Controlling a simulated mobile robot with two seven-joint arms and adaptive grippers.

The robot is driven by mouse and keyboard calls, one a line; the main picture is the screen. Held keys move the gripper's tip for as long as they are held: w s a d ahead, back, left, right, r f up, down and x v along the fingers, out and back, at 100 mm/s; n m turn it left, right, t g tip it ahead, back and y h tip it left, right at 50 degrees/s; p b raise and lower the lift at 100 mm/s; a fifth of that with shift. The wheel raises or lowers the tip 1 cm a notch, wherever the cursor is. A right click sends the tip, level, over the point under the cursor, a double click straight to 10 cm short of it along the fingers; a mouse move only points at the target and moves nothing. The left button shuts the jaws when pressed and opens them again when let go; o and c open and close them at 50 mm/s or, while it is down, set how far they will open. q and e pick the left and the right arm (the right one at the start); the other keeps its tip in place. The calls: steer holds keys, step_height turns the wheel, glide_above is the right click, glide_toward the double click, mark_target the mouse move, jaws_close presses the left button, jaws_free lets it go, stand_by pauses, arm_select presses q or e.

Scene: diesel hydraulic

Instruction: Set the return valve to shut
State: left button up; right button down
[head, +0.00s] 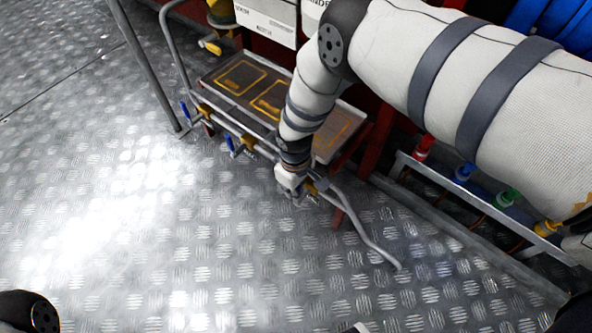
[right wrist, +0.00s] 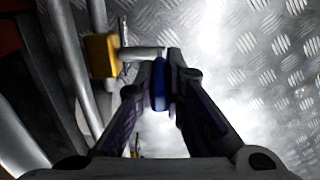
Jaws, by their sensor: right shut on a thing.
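A row of valves with yellow bodies and blue handles sits on a grey pipe along the front of a tray in the head view. The left valve (head: 186,110) and the middle valve (head: 233,147) have their blue handles in sight. My right gripper (head: 296,196) is at the rightmost valve, whose yellow body (head: 318,186) shows beside it. In the right wrist view, my right gripper (right wrist: 162,78) is shut on a blue handle (right wrist: 160,88), next to the yellow valve body (right wrist: 101,55). I cannot read which valve is labelled return. My left gripper is out of view.
A brown tray (head: 225,84) with yellow outlines lies behind the valves. A grey pipe (head: 365,235) bends down to the right. Red, blue, green and yellow fittings (head: 508,197) line a rail at right. The metal floor (head: 150,220) is clear.

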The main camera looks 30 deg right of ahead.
steer(key=c, duration=1.7)
jaws_free()
step_height(320, 180, up, 12)
steer(key=shift+r, duration=0.1)
